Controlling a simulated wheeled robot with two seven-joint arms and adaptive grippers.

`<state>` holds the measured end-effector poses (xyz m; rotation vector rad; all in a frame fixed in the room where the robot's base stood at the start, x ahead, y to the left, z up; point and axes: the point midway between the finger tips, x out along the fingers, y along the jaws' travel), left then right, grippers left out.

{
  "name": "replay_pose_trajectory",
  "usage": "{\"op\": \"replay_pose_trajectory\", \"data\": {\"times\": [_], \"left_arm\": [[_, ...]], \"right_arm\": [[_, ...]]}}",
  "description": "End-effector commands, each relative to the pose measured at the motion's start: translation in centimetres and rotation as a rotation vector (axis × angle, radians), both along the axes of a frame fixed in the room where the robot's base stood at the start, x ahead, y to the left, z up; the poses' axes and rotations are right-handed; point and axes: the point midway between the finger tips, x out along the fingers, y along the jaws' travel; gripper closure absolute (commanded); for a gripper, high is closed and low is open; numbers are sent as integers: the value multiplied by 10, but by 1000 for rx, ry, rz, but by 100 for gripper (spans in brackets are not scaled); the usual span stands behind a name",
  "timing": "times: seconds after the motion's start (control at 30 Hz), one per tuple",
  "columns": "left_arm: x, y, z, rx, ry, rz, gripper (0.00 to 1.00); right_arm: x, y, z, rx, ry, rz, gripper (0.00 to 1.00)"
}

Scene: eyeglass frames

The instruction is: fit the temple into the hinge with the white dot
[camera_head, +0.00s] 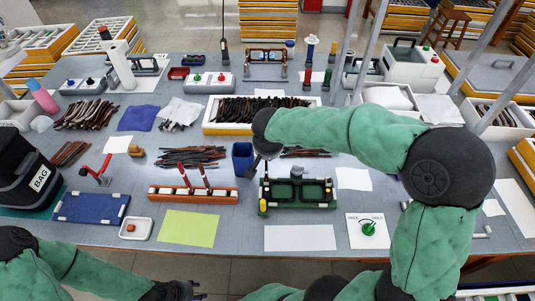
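A dark eyeglass front (297,190) sits in a green holder (290,205) near the table's front middle. I cannot make out the hinges or a white dot at this size.
A blue cup (242,159) stands behind the holder. A card with a green knob (368,229) lies at the right. A white tray (217,128) of dark temples is behind. A green sheet (189,228) and white paper (300,238) lie flat in front. My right arm spans the right side.

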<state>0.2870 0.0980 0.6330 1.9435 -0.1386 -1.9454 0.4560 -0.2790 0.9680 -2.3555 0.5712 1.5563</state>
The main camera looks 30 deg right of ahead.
Motion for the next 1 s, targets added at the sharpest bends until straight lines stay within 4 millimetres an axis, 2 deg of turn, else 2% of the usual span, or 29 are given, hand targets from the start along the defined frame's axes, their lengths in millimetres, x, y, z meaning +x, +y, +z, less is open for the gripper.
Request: {"op": "replay_pose_trajectory", "data": {"times": [1.0], "left_arm": [[0, 0, -5, 0, 0, 0, 60]], "right_arm": [[0, 0, 0, 0, 0, -1, 100]]}}
